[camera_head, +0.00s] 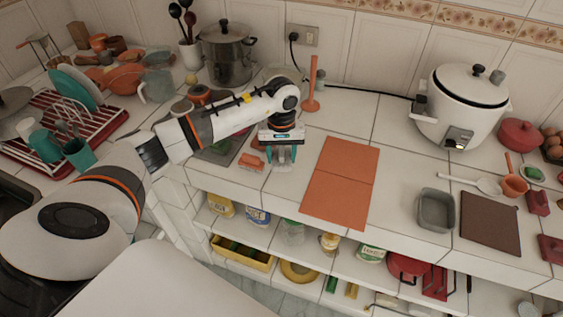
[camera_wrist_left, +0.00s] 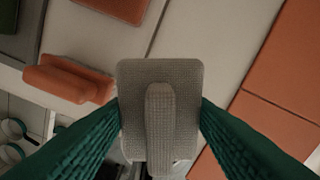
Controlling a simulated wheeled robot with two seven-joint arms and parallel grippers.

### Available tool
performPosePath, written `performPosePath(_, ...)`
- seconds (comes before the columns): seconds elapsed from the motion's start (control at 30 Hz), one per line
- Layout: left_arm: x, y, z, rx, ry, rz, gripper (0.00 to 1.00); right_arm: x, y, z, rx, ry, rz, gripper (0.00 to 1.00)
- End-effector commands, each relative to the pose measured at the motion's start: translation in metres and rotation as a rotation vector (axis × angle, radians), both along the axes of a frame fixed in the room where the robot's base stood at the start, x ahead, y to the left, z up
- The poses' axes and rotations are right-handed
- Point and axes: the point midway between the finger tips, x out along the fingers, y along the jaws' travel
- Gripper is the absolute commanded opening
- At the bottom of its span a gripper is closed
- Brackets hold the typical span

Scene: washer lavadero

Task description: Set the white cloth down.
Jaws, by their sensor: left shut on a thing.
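The white cloth (camera_wrist_left: 160,80) shows as a pale grey, woven-textured rectangular pad with a raised ridge along its middle. My left gripper (camera_head: 281,153) is shut on this ridge, with a green finger on each side in the left wrist view (camera_wrist_left: 160,115). In the head view the gripper points down over the white tiled counter, between a small orange block with a handle (camera_head: 251,161) and an orange folded mat (camera_head: 340,180). The fingers hide most of the cloth there. I cannot tell whether it touches the counter. My right gripper is not in view.
The orange block with a handle (camera_wrist_left: 68,78) lies left of the cloth in the wrist view. A grey tub (camera_head: 436,209), a brown board (camera_head: 490,222) and a white rice cooker (camera_head: 462,105) stand to the right. Bare tiles (camera_head: 395,185) lie between mat and tub.

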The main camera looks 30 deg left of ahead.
Motion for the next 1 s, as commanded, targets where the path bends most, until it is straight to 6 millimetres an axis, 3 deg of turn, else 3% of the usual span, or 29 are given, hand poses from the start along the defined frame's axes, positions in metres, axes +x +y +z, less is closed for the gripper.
performPosePath(0.37, 0.000, -0.001, -0.039, -0.002, 0.001, 0.000, 0.28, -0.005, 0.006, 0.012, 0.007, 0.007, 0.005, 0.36)
performPosePath(0.73, 0.000, 0.000, -0.046, 0.000, -0.001, -0.002, 0.28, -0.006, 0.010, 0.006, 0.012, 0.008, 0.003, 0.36)
performPosePath(0.77, 0.000, 0.000, -0.046, 0.000, -0.001, -0.002, 0.51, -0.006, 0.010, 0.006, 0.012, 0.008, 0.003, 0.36)
performPosePath(0.8, 0.000, 0.000, -0.045, 0.000, -0.001, -0.002, 0.57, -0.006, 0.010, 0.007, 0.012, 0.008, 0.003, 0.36)
performPosePath(0.9, 0.000, 0.000, -0.045, 0.000, -0.001, -0.002, 0.71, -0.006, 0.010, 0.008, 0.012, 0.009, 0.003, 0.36)
performPosePath(1.0, 0.000, 0.000, -0.045, 0.000, -0.001, -0.002, 0.71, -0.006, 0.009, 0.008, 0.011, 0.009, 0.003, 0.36)
